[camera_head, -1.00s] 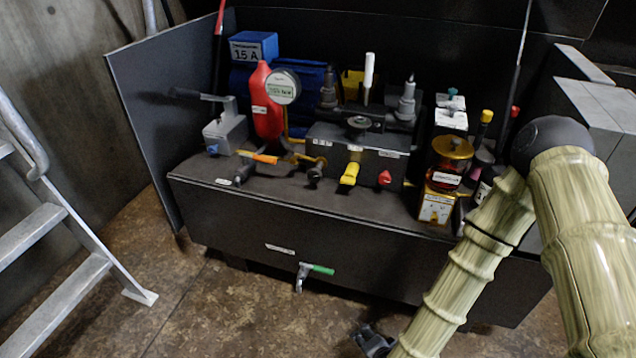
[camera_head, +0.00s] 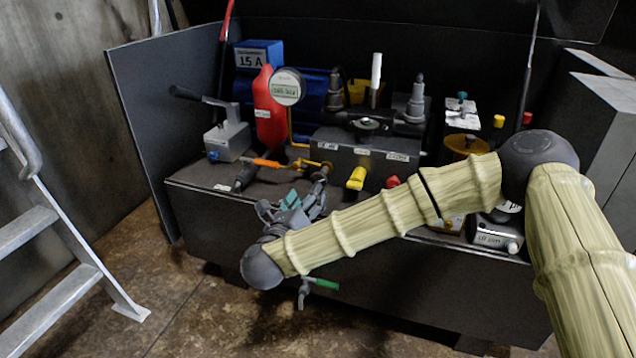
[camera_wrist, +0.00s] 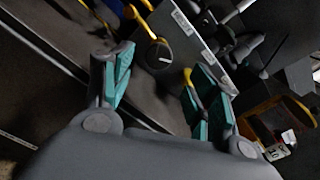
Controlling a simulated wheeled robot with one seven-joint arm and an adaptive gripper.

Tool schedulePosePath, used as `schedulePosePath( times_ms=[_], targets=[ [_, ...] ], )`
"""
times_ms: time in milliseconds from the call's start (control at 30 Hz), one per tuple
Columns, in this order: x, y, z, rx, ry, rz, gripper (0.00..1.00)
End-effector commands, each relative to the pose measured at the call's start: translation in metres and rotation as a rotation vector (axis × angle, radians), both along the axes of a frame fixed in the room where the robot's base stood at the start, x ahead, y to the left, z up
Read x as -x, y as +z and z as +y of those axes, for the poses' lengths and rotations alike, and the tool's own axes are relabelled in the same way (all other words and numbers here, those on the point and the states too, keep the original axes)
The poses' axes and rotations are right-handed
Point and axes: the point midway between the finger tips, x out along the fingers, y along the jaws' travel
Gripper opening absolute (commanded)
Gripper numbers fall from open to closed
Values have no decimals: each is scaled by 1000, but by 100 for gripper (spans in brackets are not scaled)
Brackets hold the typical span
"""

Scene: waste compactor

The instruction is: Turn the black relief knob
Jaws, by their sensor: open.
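A round black knob with a white pointer line shows in the wrist view (camera_wrist: 158,58), on the front of the grey valve block (camera_wrist: 190,35). I take it for the relief knob, but I cannot read its label. In the head view the knob (camera_head: 320,172) is at the left front of the block (camera_head: 375,155), partly hidden by my gripper. My gripper (camera_head: 292,202) is open and empty, just in front of the black bench. In the wrist view its teal-padded fingers (camera_wrist: 158,68) stand apart, with the knob beyond the gap; no contact shows.
A yellow handle (camera_head: 356,178) and a red knob (camera_head: 392,182) are right of the black knob. An orange-handled lever (camera_head: 265,162) is left. A green-handled tap (camera_head: 322,283) hangs below my forearm. A ladder (camera_head: 60,255) stands at left; floor between is clear.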

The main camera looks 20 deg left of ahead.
Motion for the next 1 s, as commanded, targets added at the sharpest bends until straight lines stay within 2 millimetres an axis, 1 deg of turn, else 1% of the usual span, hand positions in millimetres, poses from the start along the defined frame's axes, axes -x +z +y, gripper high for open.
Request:
schedulePosePath(
  times_ms=[33,300,500,700,1000],
  targets=[
    [-8,-3,-1,0,-2,-1,59],
    [-52,-4,-3,2,-1,0,59],
    [-78,-3,-4,3,0,-1,59],
    [-91,-2,-4,3,2,1,59],
    [-93,-1,-4,3,2,1,59]
  ],
)
